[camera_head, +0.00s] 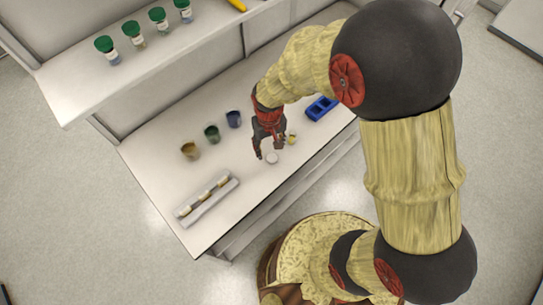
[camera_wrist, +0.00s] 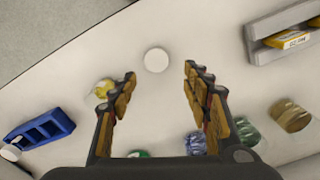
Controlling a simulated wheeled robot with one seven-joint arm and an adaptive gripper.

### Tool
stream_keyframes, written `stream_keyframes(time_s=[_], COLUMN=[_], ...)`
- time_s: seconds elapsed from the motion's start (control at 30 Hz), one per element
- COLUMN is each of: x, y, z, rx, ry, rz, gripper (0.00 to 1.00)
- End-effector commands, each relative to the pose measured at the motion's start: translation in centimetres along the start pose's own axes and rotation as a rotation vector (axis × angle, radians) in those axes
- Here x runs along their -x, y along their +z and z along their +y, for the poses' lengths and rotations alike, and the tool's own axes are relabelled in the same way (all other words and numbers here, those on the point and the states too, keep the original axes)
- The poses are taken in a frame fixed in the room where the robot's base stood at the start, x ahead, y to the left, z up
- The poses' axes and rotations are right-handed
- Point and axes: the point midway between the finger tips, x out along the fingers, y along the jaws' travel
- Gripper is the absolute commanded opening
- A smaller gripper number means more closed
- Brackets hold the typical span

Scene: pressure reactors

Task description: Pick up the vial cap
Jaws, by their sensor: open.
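The vial cap (camera_head: 271,158) is a small white disc lying flat on the white bench near its front edge. In the wrist view the cap (camera_wrist: 156,60) shows as a plain white circle, fully visible, between and slightly beyond the two fingertips. My gripper (camera_head: 268,151) points down over the bench beside the cap. In the wrist view my gripper (camera_wrist: 160,71) is open, with a wide gap and nothing between its fingers. I cannot tell its exact height above the cap.
A small yellowish vial (camera_head: 291,138) stands close to my gripper. A blue rack (camera_head: 321,107) is to the right. Yellow (camera_head: 190,149), green (camera_head: 211,132) and blue (camera_head: 233,119) containers stand behind left. A grey tray (camera_head: 181,211) lies front left. Green-capped jars (camera_head: 132,32) line the upper shelf.

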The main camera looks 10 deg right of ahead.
Motion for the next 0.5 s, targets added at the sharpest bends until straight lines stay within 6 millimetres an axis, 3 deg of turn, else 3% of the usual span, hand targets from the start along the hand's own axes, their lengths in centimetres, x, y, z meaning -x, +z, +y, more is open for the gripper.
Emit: stream_keyframes(time_s=[0.3,0.5], x=[-4.1,-4.9], y=[0.4,0.3], z=[0.5,0.5], rx=[0.0,0.0], ry=[0.0,0.0], rz=[-0.002,0.0], gripper=[0.49,0.49])
